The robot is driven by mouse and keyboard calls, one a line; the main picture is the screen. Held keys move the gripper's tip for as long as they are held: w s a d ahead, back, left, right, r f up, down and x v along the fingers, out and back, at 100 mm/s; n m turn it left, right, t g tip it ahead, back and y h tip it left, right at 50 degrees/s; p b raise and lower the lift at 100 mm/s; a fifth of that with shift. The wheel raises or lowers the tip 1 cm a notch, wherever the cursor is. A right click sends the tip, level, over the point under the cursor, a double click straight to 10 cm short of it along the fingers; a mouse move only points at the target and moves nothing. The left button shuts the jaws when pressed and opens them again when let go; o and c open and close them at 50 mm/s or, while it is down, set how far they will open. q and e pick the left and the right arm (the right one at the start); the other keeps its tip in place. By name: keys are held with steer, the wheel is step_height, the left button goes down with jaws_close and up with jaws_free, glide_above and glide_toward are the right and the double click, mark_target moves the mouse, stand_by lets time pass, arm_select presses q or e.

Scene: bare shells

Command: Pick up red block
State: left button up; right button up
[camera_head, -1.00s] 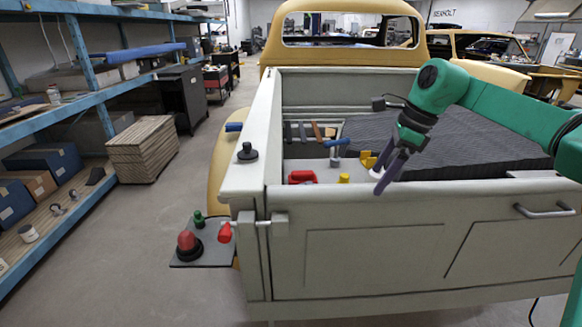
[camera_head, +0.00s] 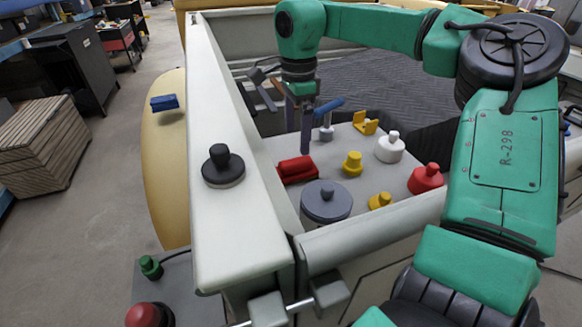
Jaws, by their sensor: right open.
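The red block (camera_head: 297,169) lies on a light grey panel inside the truck bed, close to the bed's left wall. My right gripper (camera_head: 298,135) points down just behind and above it in the picture, with dark purple fingers apart and nothing between them. The fingertips look near the block's far side; I cannot tell whether they touch it. My left gripper is not in view.
A grey round-lidded piece (camera_head: 326,203) stands right in front of the block. Beside it are yellow knobs (camera_head: 352,163), a white knob (camera_head: 390,148), a red knob (camera_head: 426,179) and a blue-handled tool (camera_head: 328,110). The bed's left wall (camera_head: 225,130) rises close by.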

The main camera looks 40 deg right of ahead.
mark_target(296, 161)
step_height(296, 161, down, 4)
steer(key=shift+r, duration=0.1)
step_height(296, 161, down, 6)
steer(key=shift+w+d+r+p, duration=0.1)
steer(key=shift+w+r+p, duration=0.1)
steer(key=shift+p, duration=0.95)
steer(key=shift+f, duration=0.35)
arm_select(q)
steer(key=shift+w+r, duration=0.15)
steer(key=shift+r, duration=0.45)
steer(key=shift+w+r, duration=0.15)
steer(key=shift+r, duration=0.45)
arm_select(e)
steer(key=c, duration=1.5)
